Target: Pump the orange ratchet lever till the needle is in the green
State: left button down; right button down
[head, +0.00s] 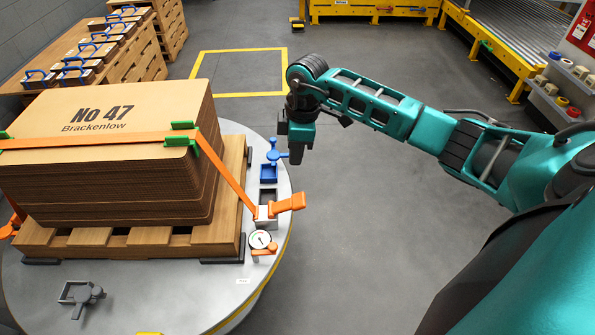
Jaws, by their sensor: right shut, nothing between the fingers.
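The orange ratchet lever (289,203) sticks out to the right from its grey ratchet body (265,212) on the round turntable's right side. Just below it is a small round gauge (260,240) with a white face; the needle and the green zone are too small to read. An orange strap (235,190) runs from the ratchet up over the cardboard stack (110,115). My right gripper (296,155) points down, shut and empty, above and slightly right of the lever, apart from it. My left gripper is not in view.
A blue clamp (275,153) and blue square holder (268,173) stand on the turntable (160,295) close to my right gripper. The stack sits on a wooden pallet (120,244). A grey latch (85,296) lies front left. Floor right of the turntable is clear.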

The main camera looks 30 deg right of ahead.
jog(key=b, duration=0.4)
send_over(298, 199)
jog(key=f, duration=1.1)
jog(key=shift+w+a+f, duration=0.15)
jog(key=shift+a+f, duration=0.05)
jog(key=shift+f, duration=0.05)
jog(key=shift+d+f, duration=0.15)
jog(key=shift+f, duration=0.15)
jog(key=shift+d+f, duration=0.1)
jog(key=shift+f, duration=0.15)
jog(key=shift+s+f, duration=0.1)
jog(key=shift+s, duration=0.1)
jog(key=shift+d, duration=0.15)
